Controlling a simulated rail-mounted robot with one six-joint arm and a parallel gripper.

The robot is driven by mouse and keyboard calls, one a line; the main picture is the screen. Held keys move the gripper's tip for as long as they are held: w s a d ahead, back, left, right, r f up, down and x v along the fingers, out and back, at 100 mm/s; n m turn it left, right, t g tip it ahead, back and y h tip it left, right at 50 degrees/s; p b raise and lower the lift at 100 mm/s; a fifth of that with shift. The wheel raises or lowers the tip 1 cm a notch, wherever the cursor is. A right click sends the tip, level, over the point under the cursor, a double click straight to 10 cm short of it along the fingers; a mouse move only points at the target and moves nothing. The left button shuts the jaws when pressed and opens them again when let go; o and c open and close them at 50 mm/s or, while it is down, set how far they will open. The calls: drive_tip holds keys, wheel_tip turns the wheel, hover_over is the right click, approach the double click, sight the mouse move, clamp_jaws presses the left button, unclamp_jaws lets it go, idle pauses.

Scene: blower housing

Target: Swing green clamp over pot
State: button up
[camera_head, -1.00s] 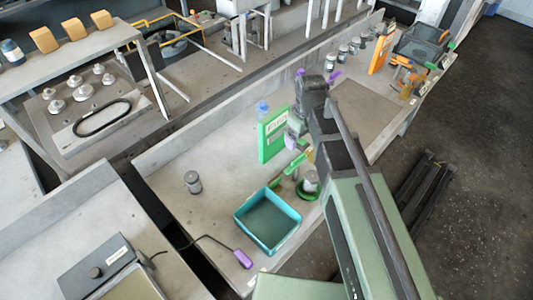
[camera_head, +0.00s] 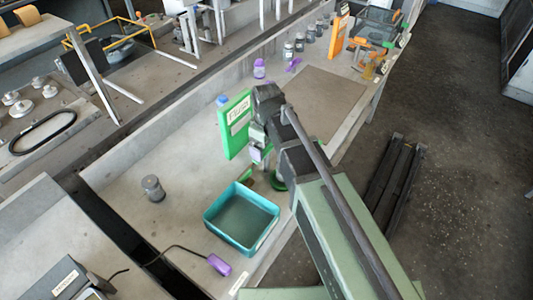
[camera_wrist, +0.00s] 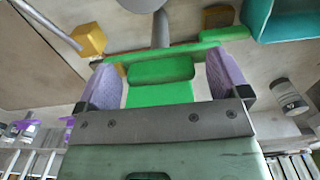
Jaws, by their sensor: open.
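In the wrist view, a long green bar (camera_wrist: 185,49) crosses just beyond the fingertips. A grey pot top (camera_wrist: 141,4) shows at the upper edge there. In the head view, a green ring (camera_head: 279,184) shows beside my arm, which covers most of what stands there. My gripper (camera_wrist: 166,78) is open, its purple pads apart. A green block (camera_wrist: 160,72) shows between the pads; I cannot tell whether they touch it.
The teal tray (camera_head: 210,220) stands at the front edge. An upright green labelled board (camera_head: 235,125) is close behind my gripper. A lone grey pot (camera_head: 152,188) stands left, and a purple cabled device (camera_head: 219,265) lies in front. Bench space between pot and board is clear.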

drive_tip(key=c, duration=0.9)
drive_tip(key=shift+c, duration=0.2)
